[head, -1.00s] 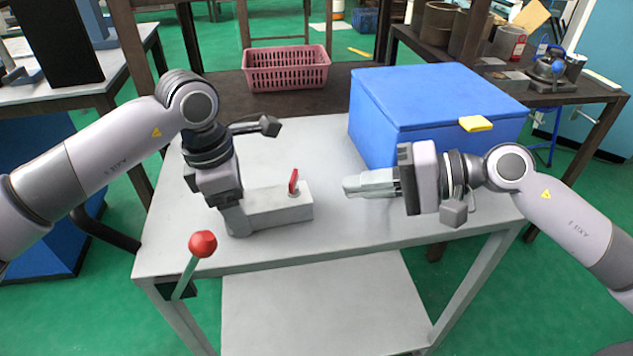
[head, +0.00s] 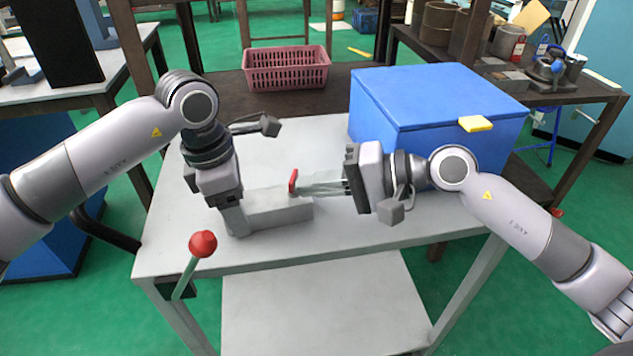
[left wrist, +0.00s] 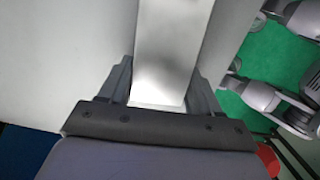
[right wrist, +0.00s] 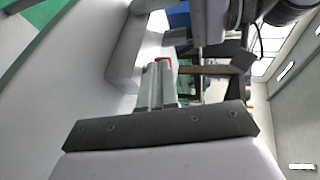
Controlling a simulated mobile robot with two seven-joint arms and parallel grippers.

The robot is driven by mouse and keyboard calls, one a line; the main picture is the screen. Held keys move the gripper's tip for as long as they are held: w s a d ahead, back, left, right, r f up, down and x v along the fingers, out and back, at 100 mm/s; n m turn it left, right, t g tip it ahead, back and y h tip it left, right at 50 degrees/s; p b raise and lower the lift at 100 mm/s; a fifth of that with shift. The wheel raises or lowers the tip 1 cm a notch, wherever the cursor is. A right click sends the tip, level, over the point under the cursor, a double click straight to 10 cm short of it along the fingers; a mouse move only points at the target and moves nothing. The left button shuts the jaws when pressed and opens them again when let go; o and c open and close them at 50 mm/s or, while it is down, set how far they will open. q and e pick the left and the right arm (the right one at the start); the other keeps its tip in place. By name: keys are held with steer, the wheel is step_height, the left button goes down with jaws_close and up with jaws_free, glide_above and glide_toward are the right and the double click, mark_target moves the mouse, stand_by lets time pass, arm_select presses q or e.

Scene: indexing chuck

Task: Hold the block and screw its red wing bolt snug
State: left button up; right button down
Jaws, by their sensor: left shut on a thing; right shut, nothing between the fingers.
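A grey block (head: 266,211) lies on the grey table, and its left end is in my left gripper (head: 233,215). In the left wrist view the block (left wrist: 172,50) runs between the two fingers. The red wing bolt (head: 293,180) stands upright on the block's right part. My right gripper (head: 303,188) is shut with nothing between its fingers. Its fingertips are at the wing bolt's right side; I cannot tell whether they touch. In the right wrist view the red wing (right wrist: 164,62) shows just beyond the fingertips, partly hidden by them.
A blue box (head: 430,105) with a yellow tab (head: 475,124) stands at the table's back right, close behind my right gripper. A red-knobbed lever (head: 202,244) rises at the front left edge. A pink basket (head: 286,68) sits behind. The table's front right is clear.

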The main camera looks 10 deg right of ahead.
steer(key=shift+s+a, duration=0.15)
steer(key=shift+a, duration=0.45)
steer(key=shift+s+a, duration=0.35)
steer(key=shift+a, duration=0.2)
steer(key=shift+w+a, duration=0.1)
steer(key=shift+a, duration=0.15)
stand_by(0.4)
stand_by(0.5)
